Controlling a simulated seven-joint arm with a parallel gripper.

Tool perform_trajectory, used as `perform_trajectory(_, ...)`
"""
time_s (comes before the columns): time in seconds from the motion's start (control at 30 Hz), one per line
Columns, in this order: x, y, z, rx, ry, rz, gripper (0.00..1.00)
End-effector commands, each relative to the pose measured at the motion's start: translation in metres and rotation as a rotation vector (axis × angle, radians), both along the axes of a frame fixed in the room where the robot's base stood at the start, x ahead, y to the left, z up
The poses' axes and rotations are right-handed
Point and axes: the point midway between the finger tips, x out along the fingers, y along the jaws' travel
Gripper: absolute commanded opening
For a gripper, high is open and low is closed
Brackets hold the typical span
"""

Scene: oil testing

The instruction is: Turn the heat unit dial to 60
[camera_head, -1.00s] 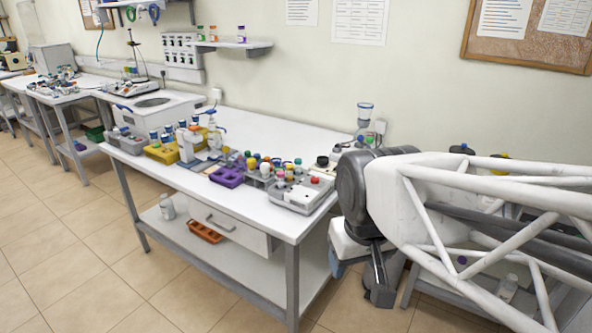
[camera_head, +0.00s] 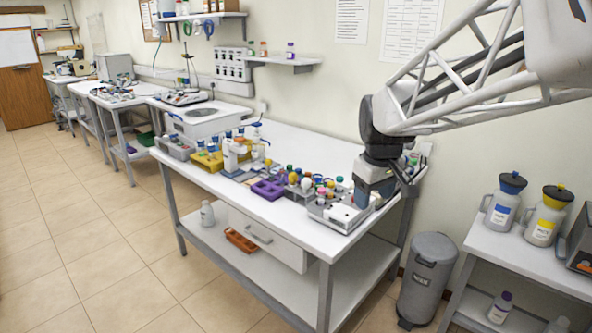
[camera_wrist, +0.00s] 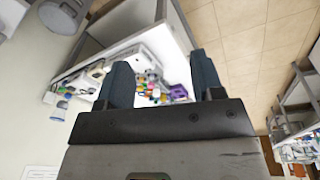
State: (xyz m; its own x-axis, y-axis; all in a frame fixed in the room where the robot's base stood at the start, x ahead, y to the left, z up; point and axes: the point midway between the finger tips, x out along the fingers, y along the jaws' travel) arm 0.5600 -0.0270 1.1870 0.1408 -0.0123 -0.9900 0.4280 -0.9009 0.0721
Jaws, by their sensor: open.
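A grey box unit (camera_head: 335,214) with coloured-capped vials stands at the near right end of the white table. A white unit with a round dark top (camera_head: 198,122) stands at the table's far left end. No dial or number is readable, so I cannot tell which of them is the heat unit. My gripper (camera_head: 368,200) is by the right end of the grey unit and hides part of it; contact is not clear. In the wrist view my gripper (camera_wrist: 160,60) has two blue-grey fingers spread apart with nothing held between them.
A purple rack (camera_head: 267,189), a yellow rack (camera_head: 207,161) and several bottles stand left of the grey unit. A grey bin (camera_head: 428,278) stands right of the table. A side table (camera_head: 530,262) with two jugs is at far right.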

Motion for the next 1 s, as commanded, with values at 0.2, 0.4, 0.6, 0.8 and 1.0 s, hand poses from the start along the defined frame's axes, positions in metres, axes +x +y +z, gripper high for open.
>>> perform_trajectory(0.2, 0.053, -0.008, -0.006, -0.011, 0.022, 0.09, 0.61)
perform_trajectory(0.4, 0.1, -0.015, -0.014, -0.021, 0.04, 0.174, 0.61)
perform_trajectory(0.6, 0.147, -0.023, -0.027, -0.028, 0.055, 0.26, 0.61)
perform_trajectory(0.8, 0.193, -0.032, -0.044, -0.033, 0.073, 0.346, 0.61)
perform_trajectory(1.0, 0.237, -0.041, -0.064, -0.037, 0.089, 0.432, 0.61)
